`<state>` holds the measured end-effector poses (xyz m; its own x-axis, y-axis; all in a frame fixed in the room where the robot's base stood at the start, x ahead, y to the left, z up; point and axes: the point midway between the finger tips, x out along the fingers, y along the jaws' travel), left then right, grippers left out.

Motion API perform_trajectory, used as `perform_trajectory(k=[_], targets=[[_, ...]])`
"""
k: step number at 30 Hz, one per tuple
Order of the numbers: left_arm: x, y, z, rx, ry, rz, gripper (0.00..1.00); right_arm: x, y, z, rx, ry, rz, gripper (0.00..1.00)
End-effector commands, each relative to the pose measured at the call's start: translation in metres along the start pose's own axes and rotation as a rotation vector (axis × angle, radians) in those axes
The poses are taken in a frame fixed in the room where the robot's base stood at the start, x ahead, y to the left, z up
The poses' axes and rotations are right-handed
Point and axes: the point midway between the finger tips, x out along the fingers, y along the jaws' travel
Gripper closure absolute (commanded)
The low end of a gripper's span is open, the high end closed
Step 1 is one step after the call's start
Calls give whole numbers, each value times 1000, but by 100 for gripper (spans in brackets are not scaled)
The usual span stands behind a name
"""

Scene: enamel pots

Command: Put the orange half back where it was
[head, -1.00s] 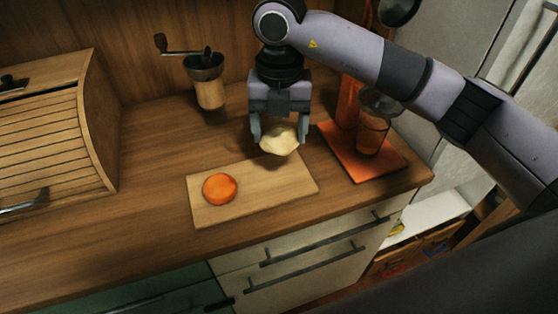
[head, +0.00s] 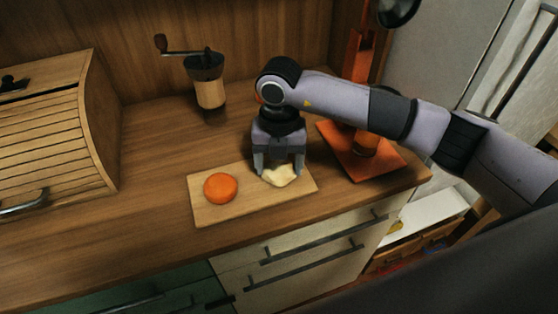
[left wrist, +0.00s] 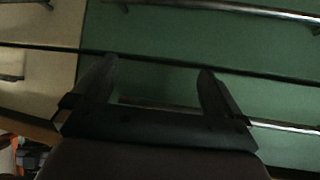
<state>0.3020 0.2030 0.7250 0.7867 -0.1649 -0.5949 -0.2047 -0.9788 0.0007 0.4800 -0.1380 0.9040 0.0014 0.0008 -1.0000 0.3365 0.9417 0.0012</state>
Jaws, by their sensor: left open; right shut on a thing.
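The orange half (head: 220,187) rests on the left part of the wooden cutting board (head: 238,204), with nothing touching it from above. My right gripper (head: 279,169) is shut on a pale, cream-coloured lump (head: 279,177), low over the right part of the board. The lump looks to be at or very near the board's surface; contact is hard to tell. My left gripper (left wrist: 156,80) shows only in the left wrist view, open and empty, in front of green and cream drawer fronts.
A coffee grinder (head: 208,80) stands at the back of the counter. A slatted bread box (head: 45,130) is at the left. An orange stand (head: 375,165) with a glass partly behind my arm is right of the board. The counter left of the board is clear.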

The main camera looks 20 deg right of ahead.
Motion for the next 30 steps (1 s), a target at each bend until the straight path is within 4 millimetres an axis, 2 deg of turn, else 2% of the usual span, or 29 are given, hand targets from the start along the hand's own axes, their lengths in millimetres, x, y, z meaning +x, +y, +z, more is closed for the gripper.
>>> perform_trajectory(k=[2,3,4,5,13,17,20,30], targets=[[2,0,3,0,0,0,0,4,0,0,-1,0,0,59],[1,0,2,0,0,0,0,2,0,0,0,0,0,15],[1,0,2,0,0,0,0,2,0,0,0,0,0,5],[1,0,2,0,0,0,0,2,0,0,0,0,0,3],[1,0,1,0,0,0,0,2,0,0,0,0,-1,3],[0,0,-1,0,0,0,0,-5,0,0,0,-1,1,3],[2,0,2,0,1,0,0,-20,1,1,-2,-3,3,3],[8,0,10,0,0,0,0,-93,1,1,-1,-4,3,3]])
